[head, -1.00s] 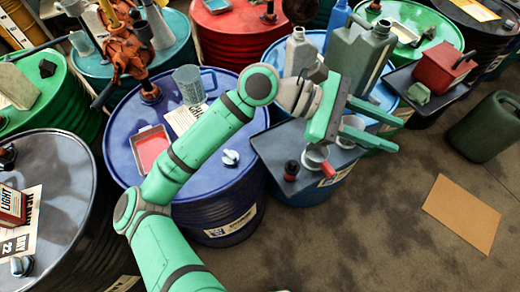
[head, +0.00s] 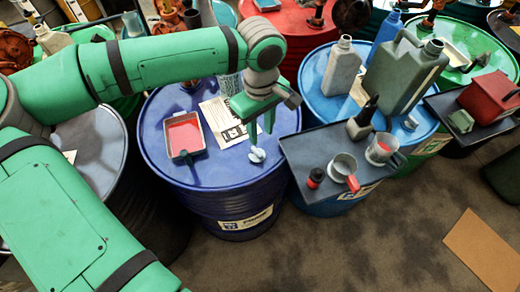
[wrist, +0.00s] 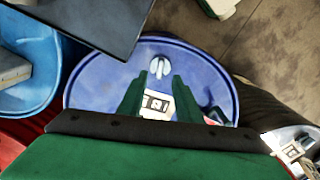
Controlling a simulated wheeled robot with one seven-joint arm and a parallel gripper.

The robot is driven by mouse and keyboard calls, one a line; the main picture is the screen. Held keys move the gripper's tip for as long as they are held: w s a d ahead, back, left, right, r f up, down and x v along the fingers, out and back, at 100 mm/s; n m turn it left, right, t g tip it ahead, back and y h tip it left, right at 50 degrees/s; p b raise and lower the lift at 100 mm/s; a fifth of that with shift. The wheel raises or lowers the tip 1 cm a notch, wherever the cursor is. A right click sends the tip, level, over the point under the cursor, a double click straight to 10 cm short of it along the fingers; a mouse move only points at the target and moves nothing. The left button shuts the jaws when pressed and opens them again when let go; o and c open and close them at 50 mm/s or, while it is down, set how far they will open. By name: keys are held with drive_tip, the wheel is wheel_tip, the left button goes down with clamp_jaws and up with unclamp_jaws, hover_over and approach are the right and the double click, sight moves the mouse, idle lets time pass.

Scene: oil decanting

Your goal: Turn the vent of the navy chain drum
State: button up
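The navy drum (head: 205,178) stands upright in the middle of the head view; its top also shows in the wrist view (wrist: 95,85). Its vent, a small pale knob (head: 257,155), is on the lid near the right front edge. My gripper (head: 261,133) points down just above the vent. In the wrist view the vent (wrist: 160,67) shows just beyond my gripper's two green fingertips (wrist: 158,80), which are apart with nothing between them. I cannot tell the exact height of the fingertips above the vent.
On the navy lid are a tray with red contents (head: 185,135) and a paper sheet (head: 222,122). To the right, a dark tray (head: 320,150) carries measuring cups (head: 342,165) and a dark bottle (head: 362,122). Jugs stand on the blue drum behind. Floor is open in front.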

sight(260, 154)
wheel_tip(260, 154, down, 11)
drive_tip(key=shift+a+r, duration=0.15)
idle(0.4)
clamp_jaws()
